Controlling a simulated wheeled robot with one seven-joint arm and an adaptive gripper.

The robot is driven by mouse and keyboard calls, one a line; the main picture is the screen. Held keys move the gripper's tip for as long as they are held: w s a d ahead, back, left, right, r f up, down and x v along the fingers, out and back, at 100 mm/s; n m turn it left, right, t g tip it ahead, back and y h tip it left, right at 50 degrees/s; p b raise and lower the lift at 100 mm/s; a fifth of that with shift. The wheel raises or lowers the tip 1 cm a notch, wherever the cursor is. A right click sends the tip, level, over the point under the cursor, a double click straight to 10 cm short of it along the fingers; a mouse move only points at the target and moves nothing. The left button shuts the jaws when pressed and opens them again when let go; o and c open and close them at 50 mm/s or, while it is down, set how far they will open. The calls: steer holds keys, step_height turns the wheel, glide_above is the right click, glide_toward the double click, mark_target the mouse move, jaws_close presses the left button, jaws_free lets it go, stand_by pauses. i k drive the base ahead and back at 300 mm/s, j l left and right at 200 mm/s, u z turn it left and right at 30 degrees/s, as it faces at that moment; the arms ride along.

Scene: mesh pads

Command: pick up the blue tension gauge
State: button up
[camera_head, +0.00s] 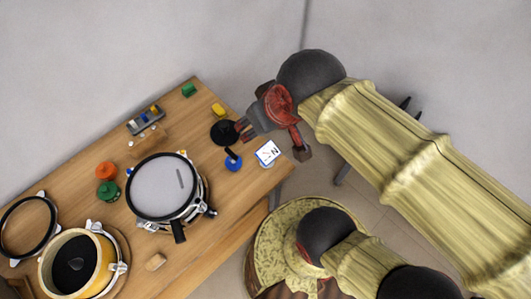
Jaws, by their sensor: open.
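The blue tension gauge (233,163) is a small round blue piece on the wooden table, near its right end. A dark part lies at its upper left edge. My gripper (242,130) is open, reaching in from the right above the table's right edge. Its dark fingertips appear above and slightly right of the gauge in the picture, apart from it and holding nothing that I can see. Their height over the table is hard to tell from this view.
A black disc (221,133) lies just left of my fingertips. A white card (268,153) lies right of the gauge. A snare drum (163,187) stands to the left. The table's right edge is close.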

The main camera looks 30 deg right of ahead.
mark_target(267, 154)
steer(key=k+j+u, duration=0.15)
steer(key=u, duration=0.75)
steer(key=l+z, duration=0.1)
steer(key=z, duration=0.25)
steer(key=l+z, duration=0.15)
steer(key=z, duration=0.2)
steer(key=l+z, duration=0.1)
steer(key=z, duration=0.95)
steer(key=k+j+z, duration=0.1)
steer(key=j+z, duration=0.15)
steer(key=z, duration=0.15)
steer(key=k+j+z, duration=0.15)
steer(key=z, duration=0.2)
steer(key=k+j+z, duration=0.2)
steer(key=z, duration=0.2)
steer(key=k+j+z, duration=0.1)
steer(key=z, duration=0.25)
steer(key=k+j, duration=0.1)
steer(key=k, duration=0.25)
steer(key=k+j, duration=0.1)
steer(key=k, duration=0.2)
